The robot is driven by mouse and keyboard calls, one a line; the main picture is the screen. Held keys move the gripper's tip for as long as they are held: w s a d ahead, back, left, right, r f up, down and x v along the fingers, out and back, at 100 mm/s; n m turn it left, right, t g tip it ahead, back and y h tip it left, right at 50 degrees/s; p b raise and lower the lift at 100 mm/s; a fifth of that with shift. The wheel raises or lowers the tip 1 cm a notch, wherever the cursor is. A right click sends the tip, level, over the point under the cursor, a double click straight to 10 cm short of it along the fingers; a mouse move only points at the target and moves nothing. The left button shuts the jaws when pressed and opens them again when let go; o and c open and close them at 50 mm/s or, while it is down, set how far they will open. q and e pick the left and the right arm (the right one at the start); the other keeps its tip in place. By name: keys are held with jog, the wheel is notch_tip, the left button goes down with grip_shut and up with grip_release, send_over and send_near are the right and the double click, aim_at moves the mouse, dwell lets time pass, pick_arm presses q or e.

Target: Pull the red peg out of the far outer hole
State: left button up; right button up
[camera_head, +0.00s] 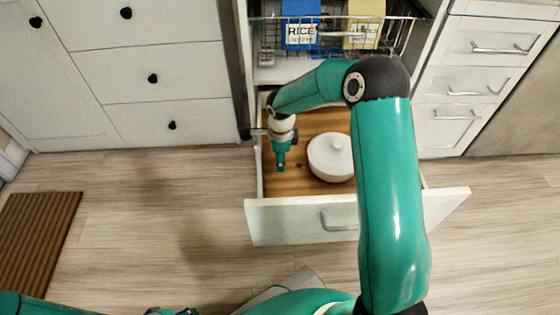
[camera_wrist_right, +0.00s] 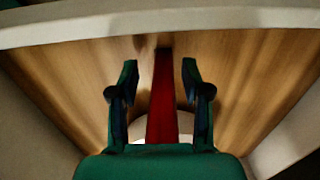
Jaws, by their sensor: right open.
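The red peg (camera_wrist_right: 162,95) shows in the right wrist view as a long red bar between my right gripper's fingers, with a gap on each side. My right gripper (camera_wrist_right: 160,80) is open around it and not closed on it. In the head view my right gripper (camera_head: 281,168) points down inside the open drawer, left of a white lidded pot. I cannot make out the peg in the head view, and its hole is hidden. A small teal and dark part at the bottom edge of the head view may be my left gripper (camera_head: 172,311); its fingers are not clear.
The open drawer (camera_head: 300,224) has a wooden floor and pale walls. The white pot (camera_head: 331,157) stands close to the right gripper. Above is a wire basket (camera_head: 268,42) with a blue RICE box (camera_head: 301,22) and a yellow box (camera_head: 362,26).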

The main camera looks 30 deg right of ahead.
jog(key=f, duration=0.1)
jog(key=s, duration=0.1)
jog(key=f, duration=0.1)
jog(key=shift+s+a+f+g, duration=0.25)
jog(key=shift+s+f+g, duration=0.05)
jog(key=shift+f, duration=0.05)
grip_shut()
jog(key=shift+r, duration=0.15)
jog(key=shift+w+d+r+p, duration=0.1)
jog(key=shift+r+p, duration=0.35)
jog(key=shift+r, duration=0.35)
jog(key=shift+w+d+r+p, duration=0.1)
jog(key=shift+r+p, duration=0.35)
jog(key=shift+r, duration=0.3)
jog(key=shift+w+a+r+p, duration=0.15)
jog(key=shift+r+p, duration=0.5)
jog(key=shift+r, duration=0.8)
